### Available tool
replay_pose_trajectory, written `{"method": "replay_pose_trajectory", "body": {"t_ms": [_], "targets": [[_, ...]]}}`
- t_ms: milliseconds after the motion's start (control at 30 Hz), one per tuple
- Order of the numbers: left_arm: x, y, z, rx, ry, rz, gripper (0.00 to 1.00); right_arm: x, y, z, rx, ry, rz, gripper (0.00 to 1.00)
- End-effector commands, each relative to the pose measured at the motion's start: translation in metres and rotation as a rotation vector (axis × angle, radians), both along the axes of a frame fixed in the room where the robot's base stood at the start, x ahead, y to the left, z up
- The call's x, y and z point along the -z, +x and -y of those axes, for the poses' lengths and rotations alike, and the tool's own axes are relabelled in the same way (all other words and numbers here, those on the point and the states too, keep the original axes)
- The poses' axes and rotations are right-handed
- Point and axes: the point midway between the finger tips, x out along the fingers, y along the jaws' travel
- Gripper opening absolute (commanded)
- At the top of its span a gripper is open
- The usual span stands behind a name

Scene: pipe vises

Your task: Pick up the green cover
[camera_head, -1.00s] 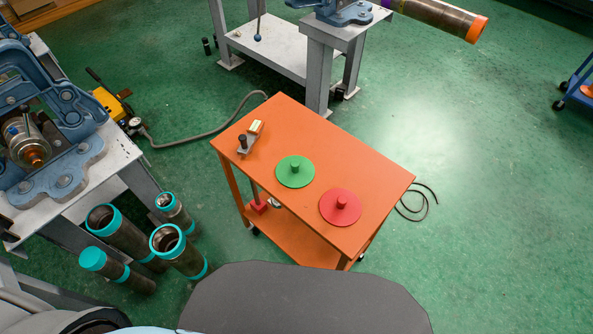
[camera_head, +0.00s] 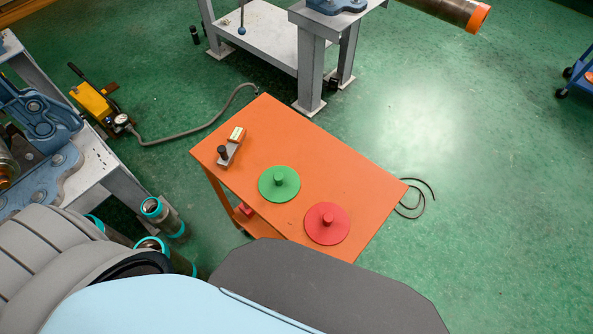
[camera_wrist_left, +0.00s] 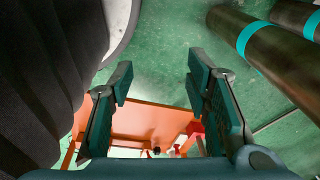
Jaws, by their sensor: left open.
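The green cover (camera_head: 279,184) is a flat round disc with a small knob in its middle. It lies flat on the orange cart's top (camera_head: 330,160) in the head view, left of the similar red cover (camera_head: 326,223). My left gripper (camera_wrist_left: 158,82) is open and empty in the left wrist view, with part of the orange cart (camera_wrist_left: 140,118) showing beyond and between its fingers. The green cover does not show in the wrist view. The left gripper does not show in the head view; only part of my arm does. My right gripper is not in view.
A small block-like tool (camera_head: 232,146) lies at the cart top's left end. Pipes with teal bands (camera_head: 163,216) stand left of the cart, partly hidden by my arm. A yellow pump (camera_head: 92,101) with a hose lies on the floor. The cart top's right part is clear.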

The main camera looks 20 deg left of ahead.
Motion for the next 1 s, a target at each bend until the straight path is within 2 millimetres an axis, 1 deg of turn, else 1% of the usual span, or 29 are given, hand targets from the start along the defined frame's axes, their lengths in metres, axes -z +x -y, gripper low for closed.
{"method": "replay_pose_trajectory", "body": {"t_ms": [67, 100, 167, 200, 267, 300, 367, 400, 467, 500, 567, 600, 667, 700, 767, 800, 900, 1000], "targets": [[-0.015, 0.029, 0.001, -0.038, -0.003, 0.022, 0.46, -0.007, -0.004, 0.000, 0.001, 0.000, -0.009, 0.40], [-0.026, 0.051, 0.002, -0.062, -0.007, 0.032, 0.46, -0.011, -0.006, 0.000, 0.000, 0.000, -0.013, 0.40], [-0.048, 0.089, 0.004, -0.105, -0.012, 0.046, 0.46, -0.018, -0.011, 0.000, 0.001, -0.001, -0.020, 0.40], [-0.066, 0.115, 0.006, -0.137, -0.017, 0.055, 0.46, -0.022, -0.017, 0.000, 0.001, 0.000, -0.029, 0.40], [-0.097, 0.149, 0.009, -0.187, -0.023, 0.067, 0.46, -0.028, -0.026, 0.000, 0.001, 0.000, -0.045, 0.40], [-0.120, 0.170, 0.011, -0.221, -0.028, 0.077, 0.46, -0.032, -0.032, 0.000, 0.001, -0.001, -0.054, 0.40], [-0.153, 0.194, 0.013, -0.268, -0.035, 0.087, 0.46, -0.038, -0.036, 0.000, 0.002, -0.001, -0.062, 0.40], [-0.176, 0.209, 0.015, -0.305, -0.040, 0.096, 0.46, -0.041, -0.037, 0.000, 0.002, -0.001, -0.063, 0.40], [-0.216, 0.232, 0.018, -0.385, -0.053, 0.106, 0.46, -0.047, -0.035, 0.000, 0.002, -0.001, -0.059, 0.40], [-0.241, 0.244, 0.020, -0.440, -0.060, 0.111, 0.46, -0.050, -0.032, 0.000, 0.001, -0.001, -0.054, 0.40], [-0.277, 0.259, 0.023, -0.526, -0.073, 0.116, 0.46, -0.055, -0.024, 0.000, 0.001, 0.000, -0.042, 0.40], [-0.292, 0.276, 0.025, -0.623, -0.085, 0.109, 0.46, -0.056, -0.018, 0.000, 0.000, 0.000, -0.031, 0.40], [-0.301, 0.299, 0.028, -0.769, -0.099, 0.086, 0.46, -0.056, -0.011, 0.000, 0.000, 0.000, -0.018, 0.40], [-0.310, 0.314, 0.031, -0.868, -0.106, 0.070, 0.46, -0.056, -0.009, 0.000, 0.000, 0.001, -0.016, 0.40], [-0.326, 0.335, 0.036, -1.009, -0.115, 0.049, 0.46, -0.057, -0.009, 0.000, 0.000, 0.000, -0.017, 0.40], [-0.338, 0.348, 0.039, -1.100, -0.118, 0.035, 0.46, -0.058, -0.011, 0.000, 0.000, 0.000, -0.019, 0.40], [-0.369, 0.375, 0.046, -1.297, -0.119, 0.005, 0.46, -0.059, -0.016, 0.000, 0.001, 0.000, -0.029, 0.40], [-0.394, 0.391, 0.051, -1.442, -0.111, -0.019, 0.46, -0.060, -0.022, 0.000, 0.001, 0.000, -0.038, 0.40]]}}
